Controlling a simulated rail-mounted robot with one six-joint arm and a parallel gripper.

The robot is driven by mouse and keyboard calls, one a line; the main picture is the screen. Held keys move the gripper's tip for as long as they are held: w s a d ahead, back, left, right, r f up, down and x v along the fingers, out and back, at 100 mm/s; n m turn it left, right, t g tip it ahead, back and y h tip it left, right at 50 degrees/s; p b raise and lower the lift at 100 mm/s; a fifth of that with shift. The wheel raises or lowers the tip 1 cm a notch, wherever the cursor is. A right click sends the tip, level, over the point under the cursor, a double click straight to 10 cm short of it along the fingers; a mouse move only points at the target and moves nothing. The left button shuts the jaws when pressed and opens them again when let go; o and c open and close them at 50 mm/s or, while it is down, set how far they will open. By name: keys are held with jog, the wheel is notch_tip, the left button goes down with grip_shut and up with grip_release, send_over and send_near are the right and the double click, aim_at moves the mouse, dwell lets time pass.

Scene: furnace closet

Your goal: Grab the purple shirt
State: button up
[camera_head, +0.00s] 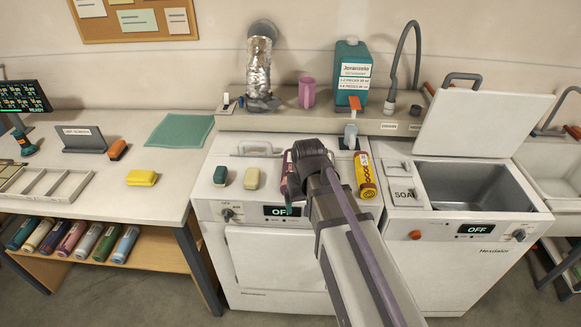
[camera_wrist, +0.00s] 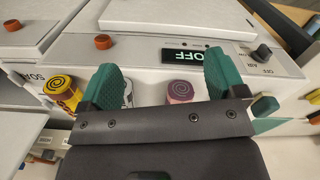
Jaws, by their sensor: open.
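A rolled purple cloth (camera_head: 290,176), which looks like the purple shirt, lies on top of the closed white machine. My arm partly hides it in the head view. Its spiral end (camera_wrist: 181,91) shows in the wrist view between my green fingers, nearer the right one. My gripper (camera_wrist: 160,72) is open, with nothing seen held. I cannot tell whether the fingers touch the roll.
A yellow roll (camera_head: 366,175) lies right of my arm. A teal block (camera_head: 220,175) and a cream block (camera_head: 252,178) lie to the left. An open-lidded washer (camera_head: 400,165) stands at right. Several rolled cloths (camera_head: 72,238) fill the shelf under the left table.

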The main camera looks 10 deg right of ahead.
notch_tip(320, 180, up, 3)
jog(key=m+p, duration=0.2)
send_over(290, 165)
jog(key=shift+s+f, duration=0.15)
jog(key=shift+w+f+m+b, duration=0.1)
jog(key=shift+w+m+b, duration=0.2)
jog(key=shift+m, duration=0.1)
jog(key=shift+s, duration=0.3)
notch_tip(290, 165, down, 6)
jog(key=b, duration=0.6)
jog(key=shift+s, duration=0.1)
jog(key=f+b, duration=0.5)
jog(key=shift+w+f, duration=0.1)
jog(key=shift+w, duration=0.1)
jog(key=shift+r, duration=0.25)
jog(key=shift+c, duration=0.2)
jog(key=c, duration=1)
